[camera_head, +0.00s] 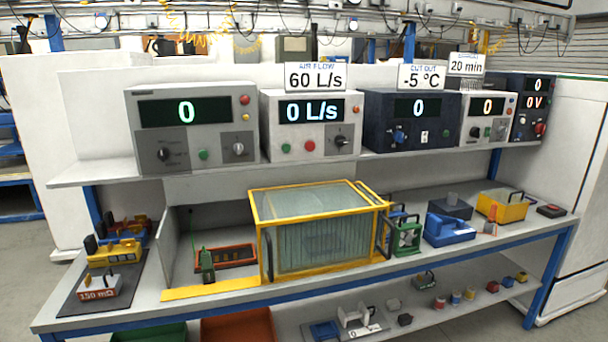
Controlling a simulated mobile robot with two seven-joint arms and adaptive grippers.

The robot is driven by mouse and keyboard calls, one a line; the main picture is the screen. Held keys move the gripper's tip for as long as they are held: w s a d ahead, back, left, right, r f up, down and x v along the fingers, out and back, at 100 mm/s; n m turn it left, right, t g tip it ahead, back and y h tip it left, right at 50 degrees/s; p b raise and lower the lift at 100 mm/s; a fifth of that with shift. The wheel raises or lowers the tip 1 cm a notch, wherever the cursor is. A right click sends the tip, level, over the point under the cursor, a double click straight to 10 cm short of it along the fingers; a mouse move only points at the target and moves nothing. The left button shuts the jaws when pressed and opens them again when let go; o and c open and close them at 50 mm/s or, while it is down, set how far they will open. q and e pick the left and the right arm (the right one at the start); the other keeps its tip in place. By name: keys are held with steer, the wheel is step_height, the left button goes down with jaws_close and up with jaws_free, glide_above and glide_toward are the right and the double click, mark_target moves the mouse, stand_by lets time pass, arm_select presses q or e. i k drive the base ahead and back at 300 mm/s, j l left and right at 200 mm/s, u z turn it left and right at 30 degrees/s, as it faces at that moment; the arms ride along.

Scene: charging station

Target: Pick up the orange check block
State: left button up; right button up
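A small block with an orange-red front plate marked "150 mΩ" (97,293) and a dark handle on top sits on a dark mat at the left end of the bench. It is the thing that looks most like the orange check block, though I cannot be sure. A small orange upright piece (492,220) stands at the right of the bench, beside a yellow bin; it is too small to make out. Neither of my grippers is in view.
A yellow-framed glass enclosure (318,235) stands mid-bench. A yellow device (114,253) sits behind the marked block. An orange tray (226,257), blue case (450,230) and yellow bin (503,207) are also on the bench. Instruments line the shelf above; several small items lie below.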

mark_target(90, 288)
steer(key=u, duration=1.3)
